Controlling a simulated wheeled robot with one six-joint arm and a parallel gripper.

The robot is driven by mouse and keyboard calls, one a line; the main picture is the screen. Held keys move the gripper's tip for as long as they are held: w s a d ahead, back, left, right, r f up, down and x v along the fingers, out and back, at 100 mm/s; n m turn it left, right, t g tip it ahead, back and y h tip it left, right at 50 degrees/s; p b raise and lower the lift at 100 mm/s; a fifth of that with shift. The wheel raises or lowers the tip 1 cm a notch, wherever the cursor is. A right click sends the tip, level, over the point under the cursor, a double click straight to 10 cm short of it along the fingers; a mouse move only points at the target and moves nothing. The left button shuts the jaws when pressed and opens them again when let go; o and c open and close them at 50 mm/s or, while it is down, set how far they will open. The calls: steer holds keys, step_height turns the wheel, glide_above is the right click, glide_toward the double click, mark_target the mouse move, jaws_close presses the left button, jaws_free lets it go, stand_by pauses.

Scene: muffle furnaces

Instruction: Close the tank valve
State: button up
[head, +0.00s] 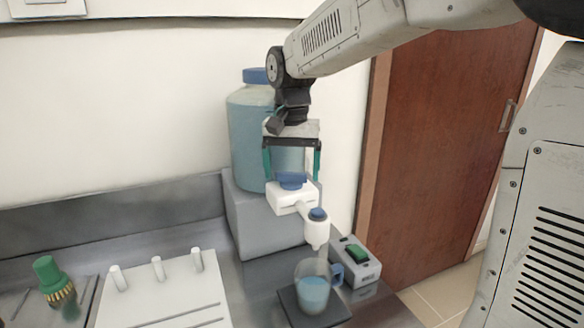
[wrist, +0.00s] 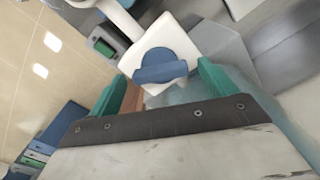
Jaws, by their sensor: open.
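The tank (head: 246,135) is a translucent blue-grey bottle with a blue cap, standing on a grey block. The tank valve has a white body (head: 286,201) with a blue knob (head: 291,181) on top; the knob also shows in the wrist view (wrist: 160,66) with its raised handle bar lying roughly across the picture. My gripper (head: 292,176) points down over the knob. Its two green fingers (wrist: 158,80) are open, one on each side of the knob, and seem apart from it. A white spout with a small blue cap runs from the valve toward a beaker (head: 312,294) holding blue liquid.
The beaker stands on a dark square plate (head: 334,314). A grey box with a green switch (head: 356,255) is right of it. A white rack with pegs (head: 165,296) and a green-handled brush (head: 55,285) are on the left. A wooden door (head: 440,150) is behind.

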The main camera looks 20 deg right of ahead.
mark_target(291, 173)
steer(key=c, duration=1)
steer(key=shift+n, duration=2.9)
steer(key=o, duration=1)
steer(key=shift+r, duration=0.1)
step_height(291, 173, up, 8)
steer(key=shift+f, duration=0.2)
